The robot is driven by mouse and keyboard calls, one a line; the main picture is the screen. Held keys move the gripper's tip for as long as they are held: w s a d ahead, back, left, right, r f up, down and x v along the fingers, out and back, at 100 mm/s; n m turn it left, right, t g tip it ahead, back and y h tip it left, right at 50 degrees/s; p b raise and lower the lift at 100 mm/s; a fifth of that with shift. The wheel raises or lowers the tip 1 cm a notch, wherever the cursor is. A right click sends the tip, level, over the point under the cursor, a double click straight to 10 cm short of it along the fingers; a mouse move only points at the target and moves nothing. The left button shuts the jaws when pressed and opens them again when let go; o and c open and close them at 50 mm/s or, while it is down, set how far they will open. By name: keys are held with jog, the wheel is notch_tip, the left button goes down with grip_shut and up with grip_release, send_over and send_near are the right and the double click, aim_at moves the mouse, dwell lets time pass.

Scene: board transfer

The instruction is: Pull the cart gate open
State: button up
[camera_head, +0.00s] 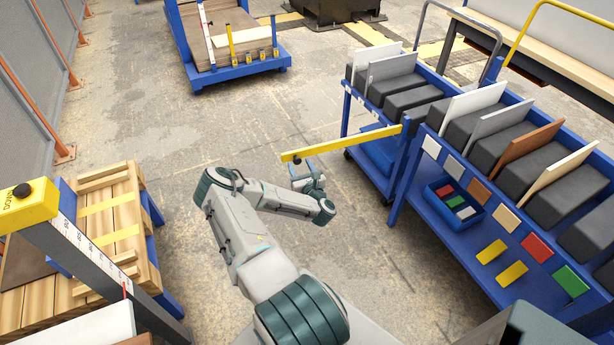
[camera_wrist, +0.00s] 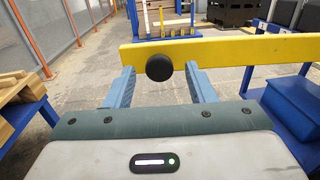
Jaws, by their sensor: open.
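The cart gate is a long yellow bar (camera_head: 345,143). Its right end meets a post of the blue cart (camera_head: 386,180), and its left end sticks out over the open floor. In the wrist view the bar (camera_wrist: 240,52) crosses the picture almost level, with a round black knob (camera_wrist: 159,67) on its near face. My gripper (camera_head: 306,169) is near the bar's left end. In the wrist view my gripper (camera_wrist: 160,72) is open, with one finger on each side of the knob and gaps between. Whether the fingertips touch the bar cannot be told.
A second blue cart (camera_head: 432,190) with dark blocks and upright panels stands at the right. A wooden pallet stack (camera_head: 118,205) on a blue frame is at the left. Another blue cart (camera_head: 262,66) stands at the back. The floor between them is clear.

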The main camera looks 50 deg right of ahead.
jog(key=v, duration=1.3)
